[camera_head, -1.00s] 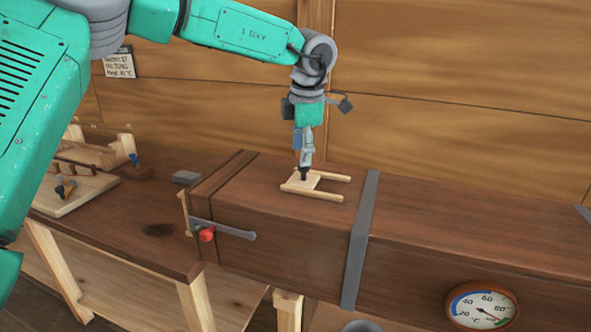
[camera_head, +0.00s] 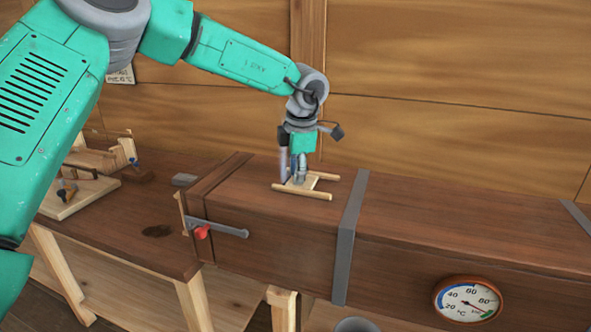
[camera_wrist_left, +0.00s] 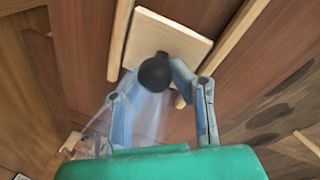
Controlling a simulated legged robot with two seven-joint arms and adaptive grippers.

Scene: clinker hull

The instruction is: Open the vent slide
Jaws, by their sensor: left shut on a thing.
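The vent slide is a pale wooden plate (camera_head: 291,185) between two wooden rails (camera_head: 309,194) on top of the long brown box. It sits towards the rails' left end. In the left wrist view the slide (camera_wrist_left: 177,38) carries a round black knob (camera_wrist_left: 155,72). My left gripper (camera_head: 298,181) points down over the slide. In the left wrist view its two fingers (camera_wrist_left: 157,78) are shut around the knob. A pale hazy streak shows beside the gripper and below the knob. My right gripper is in neither view.
The brown box (camera_head: 430,235) has a grey metal band (camera_head: 350,235), a dial thermometer (camera_head: 467,299) and a grey latch with a red knob (camera_head: 202,232). A workbench (camera_head: 125,222) with wooden pieces stands at the left. A plank wall (camera_head: 460,60) rises behind.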

